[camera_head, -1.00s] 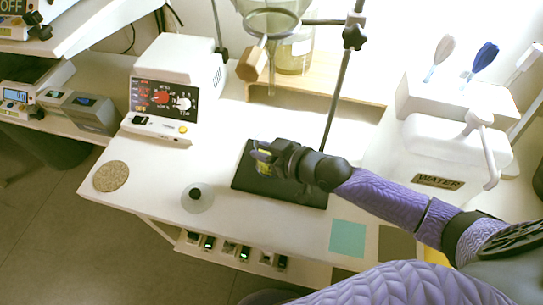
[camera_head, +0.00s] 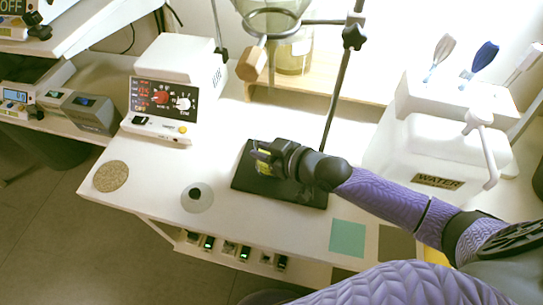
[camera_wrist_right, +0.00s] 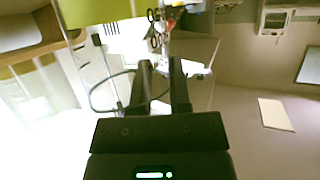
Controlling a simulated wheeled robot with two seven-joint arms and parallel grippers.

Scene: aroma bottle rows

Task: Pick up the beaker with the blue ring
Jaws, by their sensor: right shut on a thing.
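My right gripper (camera_head: 262,155) is over the black base plate of the stand, shut on a small beaker (camera_head: 263,167). Yellow-green shows on the beaker, and a faint bluish tint is near its upper part. The fingers cover much of it, so I cannot make out the ring clearly. In the right wrist view the two dark fingers (camera_wrist_right: 163,82) stand close together with clear, glassy outlines around them. I cannot tell whether the beaker touches the plate. My left gripper is not in view.
The black base plate (camera_head: 308,194) carries a tilted rod with a clamp (camera_head: 354,36) and large glassware above. A white heater box (camera_head: 165,88) stands left. A cork mat (camera_head: 110,176), a round pad (camera_head: 197,197) and a teal square (camera_head: 348,238) lie on the table. A WATER container (camera_head: 425,155) is right.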

